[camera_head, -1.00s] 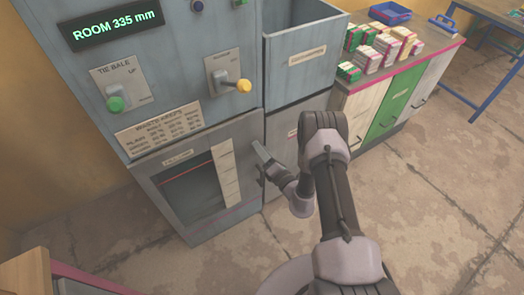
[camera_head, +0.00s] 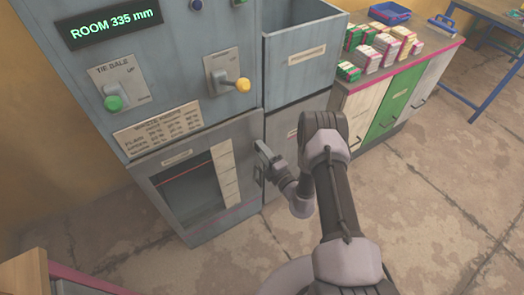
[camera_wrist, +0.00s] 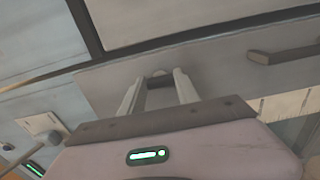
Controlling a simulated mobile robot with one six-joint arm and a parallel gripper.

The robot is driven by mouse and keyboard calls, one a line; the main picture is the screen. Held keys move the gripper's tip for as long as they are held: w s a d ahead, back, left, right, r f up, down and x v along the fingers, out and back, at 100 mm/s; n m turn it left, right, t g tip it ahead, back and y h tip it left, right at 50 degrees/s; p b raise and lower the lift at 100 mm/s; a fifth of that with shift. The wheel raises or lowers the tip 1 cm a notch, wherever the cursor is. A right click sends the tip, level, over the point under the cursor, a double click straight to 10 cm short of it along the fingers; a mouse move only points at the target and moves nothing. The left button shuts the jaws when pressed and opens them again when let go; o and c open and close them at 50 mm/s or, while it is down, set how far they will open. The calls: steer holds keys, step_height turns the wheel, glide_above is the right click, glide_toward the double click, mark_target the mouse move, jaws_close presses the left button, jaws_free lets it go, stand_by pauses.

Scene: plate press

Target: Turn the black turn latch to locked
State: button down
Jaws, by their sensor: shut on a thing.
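My gripper (camera_head: 261,147) is at the right edge of the grey press front, beside the low door with the dark opening. In the wrist view, its two pale fingers (camera_wrist: 160,78) are close on either side of a small dark piece, the black turn latch (camera_wrist: 160,86), with a pale rounded patch just beyond it. The gripper is shut on the latch. In the head view the latch is hidden by the gripper, and its exact angle cannot be told.
A dark bar handle (camera_wrist: 285,53) is beside the gripper in the wrist view. A yellow-knobbed lever (camera_head: 243,85) and a green-knobbed lever (camera_head: 114,103) are above on the press. A cabinet with a green door (camera_head: 390,105) is at right. Floor at right is clear.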

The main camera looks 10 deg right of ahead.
stand_by(0.4)
steer(key=c, duration=0.9)
jaws_free()
steer(key=p+v, duration=0.5)
steer(key=v, duration=1.2)
steer(key=shift+s+p, duration=0.2)
steer(key=shift+p, duration=0.2)
steer(key=shift+r, duration=0.1)
